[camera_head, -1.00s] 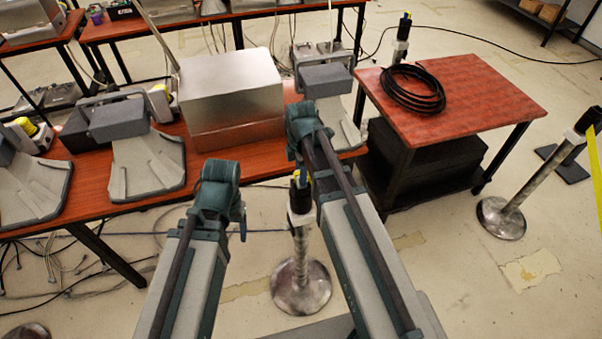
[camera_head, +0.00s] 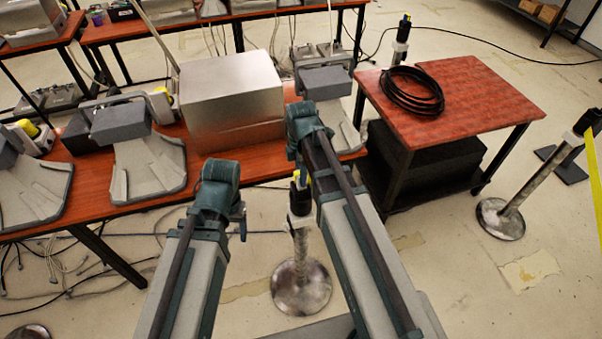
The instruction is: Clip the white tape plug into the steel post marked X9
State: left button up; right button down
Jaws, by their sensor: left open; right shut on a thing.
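A steel post (camera_head: 300,265) with a round base stands on the floor between my forearms. Its white collar and dark head with a yellow part show just left of my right arm, which partly covers it. A second steel post (camera_head: 515,192) leans in the picture at the far right, with a yellow tape at its head. A third post (camera_head: 402,40) stands behind the small table. I cannot read X9 on any post. I cannot make out the white tape plug. My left gripper (camera_head: 241,222) points down, open, left of the middle post. My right gripper is hidden behind its own arm.
A long red-brown table (camera_head: 95,195) at the left holds grey devices and a metal box (camera_head: 230,95). A small red table (camera_head: 480,95) at the right carries a black cable coil (camera_head: 412,90). Loose cables lie on the floor at the left. Floor is clear at the lower right.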

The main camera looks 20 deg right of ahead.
jog(key=shift+f+b, duration=0.85)
jog(key=shift+b, duration=0.05)
dwell(0.7)
jog(key=c, duration=0.7)
grip_release()
jog(key=shift+r, duration=0.1)
notch_tip(320, 180, up, 11)
jog(key=p, duration=1.1)
